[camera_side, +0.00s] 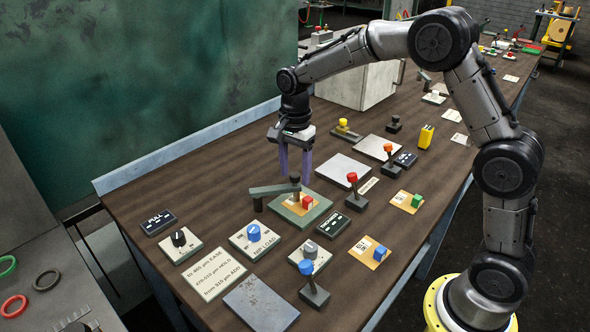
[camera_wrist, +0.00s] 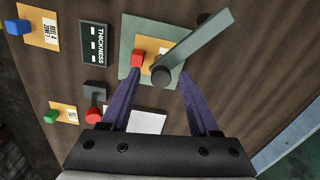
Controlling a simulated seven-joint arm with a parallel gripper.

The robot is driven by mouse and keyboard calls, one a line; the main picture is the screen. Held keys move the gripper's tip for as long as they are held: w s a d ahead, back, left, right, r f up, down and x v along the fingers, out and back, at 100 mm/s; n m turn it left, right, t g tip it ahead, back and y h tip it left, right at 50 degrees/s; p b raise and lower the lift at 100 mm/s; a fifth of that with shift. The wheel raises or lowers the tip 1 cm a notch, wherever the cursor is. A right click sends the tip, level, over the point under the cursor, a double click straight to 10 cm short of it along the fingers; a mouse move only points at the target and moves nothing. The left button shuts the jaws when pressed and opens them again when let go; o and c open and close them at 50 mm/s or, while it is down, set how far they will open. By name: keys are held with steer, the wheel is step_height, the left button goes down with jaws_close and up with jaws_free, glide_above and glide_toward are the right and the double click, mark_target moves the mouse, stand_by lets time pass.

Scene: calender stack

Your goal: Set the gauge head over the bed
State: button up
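The gauge is a flat grey-green arm (camera_side: 272,189) on a short post (camera_side: 257,203), with a dark round knob (camera_side: 295,177) at its head end. The green bed plate (camera_side: 316,217) carries an orange card and a red cube (camera_side: 307,203). In the wrist view the arm (camera_wrist: 205,36) slants from the upper right, and its knob (camera_wrist: 161,75) is over the plate (camera_wrist: 130,40), beside the red cube (camera_wrist: 137,58). My gripper (camera_side: 295,180) points down, open, its purple fingers apart on either side of the knob. Contact cannot be told. It also shows in the wrist view (camera_wrist: 157,78).
A THICKNESS panel (camera_side: 333,225) and a red-topped lever (camera_side: 354,192) stand right of the bed. A blue-knob LOAD plate (camera_side: 254,236) and a grey-knob plate (camera_side: 310,252) lie in front. A pale plate (camera_side: 342,169) lies behind. Bare wood is left of the gauge.

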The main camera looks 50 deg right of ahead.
step_height(320, 180, up, 14)
stand_by(0.7)
steer(key=shift+f, duration=0.1)
steer(key=s+r+n+t, duration=0.2)
steer(key=s+r, duration=0.2)
steer(key=s, duration=0.4)
steer(key=s+r+n+t, duration=0.1)
steer(key=s+r, duration=0.4)
steer(key=s, duration=0.4)
steer(key=s+f+n+t, duration=0.2)
steer(key=s+f+n, duration=1)
steer(key=n, duration=0.1)
steer(key=shift+a+t, duration=0.25)
steer(key=shift+t, duration=0.05)
